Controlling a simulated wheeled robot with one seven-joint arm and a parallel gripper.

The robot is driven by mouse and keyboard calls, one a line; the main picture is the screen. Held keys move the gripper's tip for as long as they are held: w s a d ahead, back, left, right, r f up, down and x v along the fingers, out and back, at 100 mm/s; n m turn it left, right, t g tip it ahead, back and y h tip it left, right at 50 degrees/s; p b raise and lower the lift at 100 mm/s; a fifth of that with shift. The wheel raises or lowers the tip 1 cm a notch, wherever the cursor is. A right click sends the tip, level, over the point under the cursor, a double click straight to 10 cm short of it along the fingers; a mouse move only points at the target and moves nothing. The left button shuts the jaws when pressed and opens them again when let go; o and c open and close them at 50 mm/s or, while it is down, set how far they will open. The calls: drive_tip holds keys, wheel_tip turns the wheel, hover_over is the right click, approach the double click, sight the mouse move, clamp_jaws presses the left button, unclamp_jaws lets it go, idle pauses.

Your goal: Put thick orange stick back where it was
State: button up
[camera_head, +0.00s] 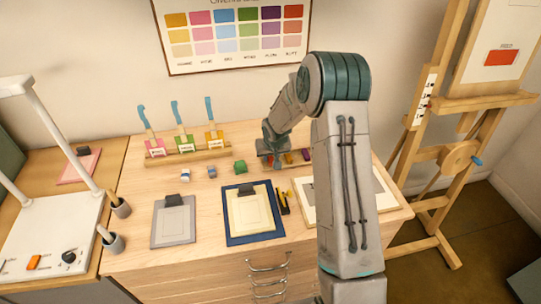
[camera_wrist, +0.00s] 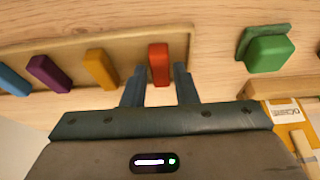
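A red-orange stick (camera_wrist: 158,62) lies at one end of a shallow wooden tray (camera_wrist: 205,36), as the wrist view shows. My gripper (camera_wrist: 160,74) is open over it, with one finger on each side and a narrow gap between each finger and the stick. A yellow-orange stick (camera_wrist: 100,68), a purple stick (camera_wrist: 48,73) and a blue stick (camera_wrist: 12,79) lie apart along the same tray.
A green block (camera_wrist: 270,53) sits beside the tray. It also shows in the head view (camera_head: 240,167). A rack of blue-handled tools (camera_head: 185,155) stands to the left. A blue-edged board (camera_head: 233,238) and a grey clipboard (camera_head: 160,238) lie in front.

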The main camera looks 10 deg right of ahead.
drive_tip(key=shift+r, duration=0.15)
drive_tip(key=b+v, duration=0.2)
drive_tip(key=v, duration=1)
drive_tip(key=s+r+h, duration=0.1)
drive_tip(key=s+r, duration=0.9)
drive_tip(key=s, duration=0.5)
drive_tip(key=s+r+y, duration=0.1)
drive_tip(key=s+r, duration=0.1)
drive_tip(key=s, duration=1.4)
drive_tip(key=shift+s+g, duration=0.35)
drive_tip(key=shift+g, duration=0.05)
